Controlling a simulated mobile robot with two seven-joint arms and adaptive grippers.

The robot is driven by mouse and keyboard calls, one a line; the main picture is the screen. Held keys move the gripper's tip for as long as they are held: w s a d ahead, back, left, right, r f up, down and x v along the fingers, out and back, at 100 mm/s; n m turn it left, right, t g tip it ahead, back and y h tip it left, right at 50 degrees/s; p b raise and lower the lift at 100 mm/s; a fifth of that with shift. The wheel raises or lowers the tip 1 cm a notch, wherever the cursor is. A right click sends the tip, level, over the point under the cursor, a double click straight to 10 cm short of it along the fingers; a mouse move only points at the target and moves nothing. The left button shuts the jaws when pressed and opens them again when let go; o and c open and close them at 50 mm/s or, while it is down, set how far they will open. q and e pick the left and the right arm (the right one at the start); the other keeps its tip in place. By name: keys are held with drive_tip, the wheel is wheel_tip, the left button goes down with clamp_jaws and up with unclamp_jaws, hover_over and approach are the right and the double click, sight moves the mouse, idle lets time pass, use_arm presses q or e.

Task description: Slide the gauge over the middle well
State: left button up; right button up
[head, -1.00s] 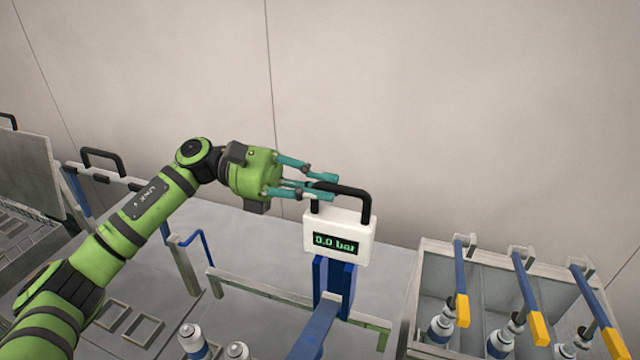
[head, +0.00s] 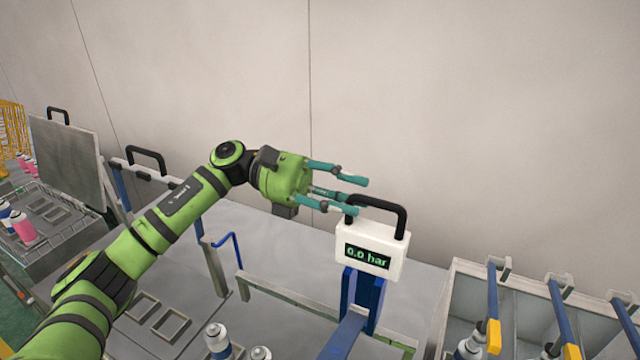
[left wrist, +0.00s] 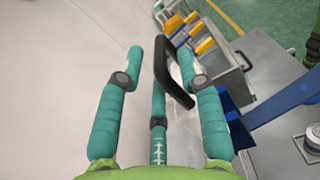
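The gauge (head: 371,248) is a white box with a green "0.0 bar" display and a black loop handle (head: 383,203). It sits on top of a blue post (head: 362,300) over the bench. My left gripper (head: 358,196) is at the near left end of the handle, fingers spread. Contact is not visible. I cannot tell which place is the middle well.
A grey bin (head: 452,300) at right has blue levers with yellow ends over cans. Two cans stand at the bottom, one of them white-topped (head: 217,338). A second black handle (head: 146,154) stands at left.

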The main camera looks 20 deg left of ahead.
use_arm(q)
drive_tip(key=a, duration=1.1)
drive_tip(key=shift+r, duration=0.15)
